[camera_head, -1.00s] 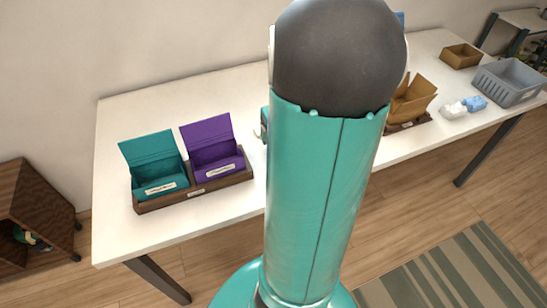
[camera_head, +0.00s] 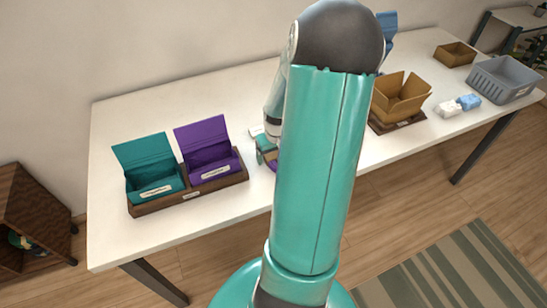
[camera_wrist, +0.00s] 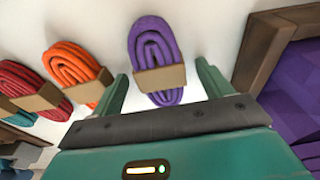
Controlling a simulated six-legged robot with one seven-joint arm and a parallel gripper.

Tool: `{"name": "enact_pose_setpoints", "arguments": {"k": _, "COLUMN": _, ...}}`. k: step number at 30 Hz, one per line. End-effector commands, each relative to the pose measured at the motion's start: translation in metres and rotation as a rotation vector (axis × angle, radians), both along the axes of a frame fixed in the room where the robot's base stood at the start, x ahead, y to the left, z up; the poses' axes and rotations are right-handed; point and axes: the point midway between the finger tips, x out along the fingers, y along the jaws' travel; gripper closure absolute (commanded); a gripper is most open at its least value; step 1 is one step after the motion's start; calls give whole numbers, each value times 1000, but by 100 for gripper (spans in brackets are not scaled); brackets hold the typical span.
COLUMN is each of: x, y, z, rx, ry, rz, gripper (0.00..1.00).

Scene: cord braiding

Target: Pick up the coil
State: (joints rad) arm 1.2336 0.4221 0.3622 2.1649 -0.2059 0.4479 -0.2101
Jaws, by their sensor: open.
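In the wrist view a purple coil (camera_wrist: 155,45) with a tan band lies on the white table, ahead of and between the fingers of my gripper (camera_wrist: 162,72). The gripper is open and empty. An orange coil (camera_wrist: 75,65) and a dark red coil (camera_wrist: 30,85), also banded, lie to the left. A teal edge shows beyond the red one. In the head view my gripper (camera_head: 264,145) is low over the table, right of the purple box, partly hidden by my arm. The coils are mostly hidden there.
An open teal box (camera_head: 150,185) and an open purple box (camera_head: 210,160) stand in a wooden tray (camera_head: 195,195). A cardboard box (camera_head: 400,95), small white and blue items (camera_head: 458,104), a grey crate (camera_head: 505,82) and a small brown box (camera_head: 455,53) stand to the right.

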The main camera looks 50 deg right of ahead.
Motion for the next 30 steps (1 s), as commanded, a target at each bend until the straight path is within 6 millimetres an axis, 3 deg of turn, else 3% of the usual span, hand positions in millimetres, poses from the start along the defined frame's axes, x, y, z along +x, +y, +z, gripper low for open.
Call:
{"name": "enact_pose_setpoints", "arguments": {"k": 26, "x": 0, "y": 0, "z": -5, "rx": 0, "ry": 0, "rz": 1, "gripper": 22}}
{"name": "enact_pose_setpoints", "arguments": {"k": 30, "x": 0, "y": 0, "z": -4, "rx": 0, "ry": 0, "rz": 1, "gripper": 47}}
